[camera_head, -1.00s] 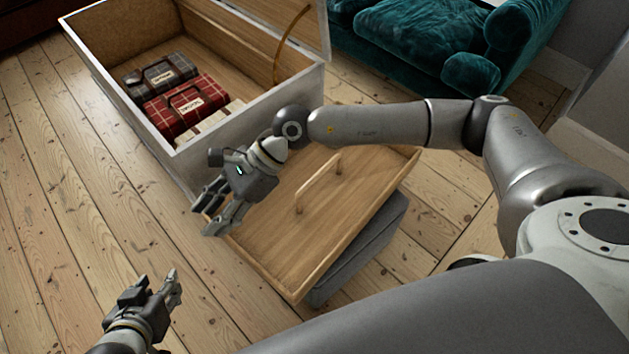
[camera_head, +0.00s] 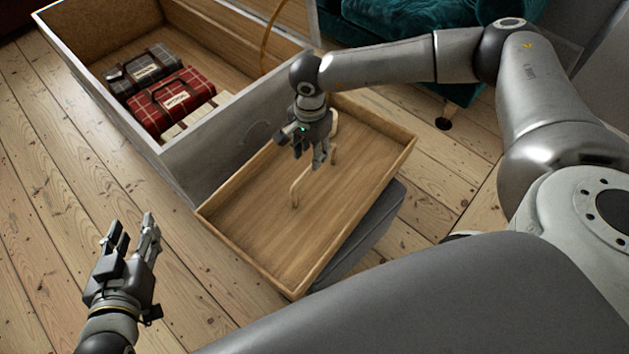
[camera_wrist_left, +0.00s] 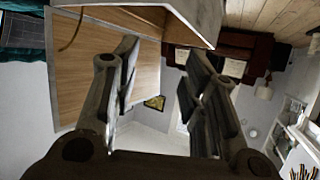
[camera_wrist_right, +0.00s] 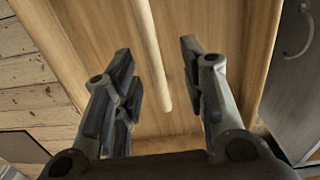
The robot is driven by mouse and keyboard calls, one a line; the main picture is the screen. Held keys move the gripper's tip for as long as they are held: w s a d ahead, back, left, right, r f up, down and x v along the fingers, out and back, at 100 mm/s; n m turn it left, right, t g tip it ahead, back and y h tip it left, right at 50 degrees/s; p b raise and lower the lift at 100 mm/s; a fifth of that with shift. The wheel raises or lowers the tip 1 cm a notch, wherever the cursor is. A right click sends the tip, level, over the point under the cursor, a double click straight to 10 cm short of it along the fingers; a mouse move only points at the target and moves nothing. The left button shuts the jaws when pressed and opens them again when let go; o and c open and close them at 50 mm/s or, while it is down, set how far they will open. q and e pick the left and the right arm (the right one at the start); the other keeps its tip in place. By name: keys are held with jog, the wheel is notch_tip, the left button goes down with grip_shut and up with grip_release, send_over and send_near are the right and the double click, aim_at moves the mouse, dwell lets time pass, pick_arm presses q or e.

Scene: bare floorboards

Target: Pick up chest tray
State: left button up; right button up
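The chest tray (camera_head: 262,231) is a shallow wooden tray with a raised wooden handle (camera_head: 294,190) across its middle. It rests on a grey upholstered block beside the chest. My right gripper (camera_head: 314,164) is above the tray at the handle's far part, partly hiding it. In the right wrist view, its fingers are open and the handle (camera_wrist_right: 152,60) runs between them in the picture; I cannot tell whether they touch. My left gripper (camera_head: 132,228) is open and empty over the floor at left, apart from the tray.
The open chest (camera_head: 185,160) stands close to the tray's left side and holds a red plaid case (camera_head: 178,100) and a grey case (camera_head: 145,70). The grey block (camera_head: 365,232) is under the tray. A teal sofa (camera_head: 400,22) is behind. Floor at left is clear.

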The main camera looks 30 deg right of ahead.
jog(key=f, duration=0.1)
jog(key=f+b, duration=0.1)
jog(key=f, duration=0.2)
jog(key=shift+s+d+f+b, duration=0.25)
jog(key=shift+d+f+b, duration=0.05)
jog(key=shift+d+b, duration=0.05)
pick_arm(q)
notch_tip(320, 180, up, 8)
jog(key=w+d+t+h, duration=0.1)
jog(key=w+t, duration=0.1)
jog(key=t, duration=0.2)
jog(key=shift+d+t+h, duration=0.3)
jog(key=shift+d, duration=0.05)
pick_arm(e)
jog(key=shift+f, duration=0.4)
pick_arm(q)
jog(key=shift+w, duration=0.1)
pick_arm(e)
grip_shut()
jog(key=shift+w+r, duration=0.15)
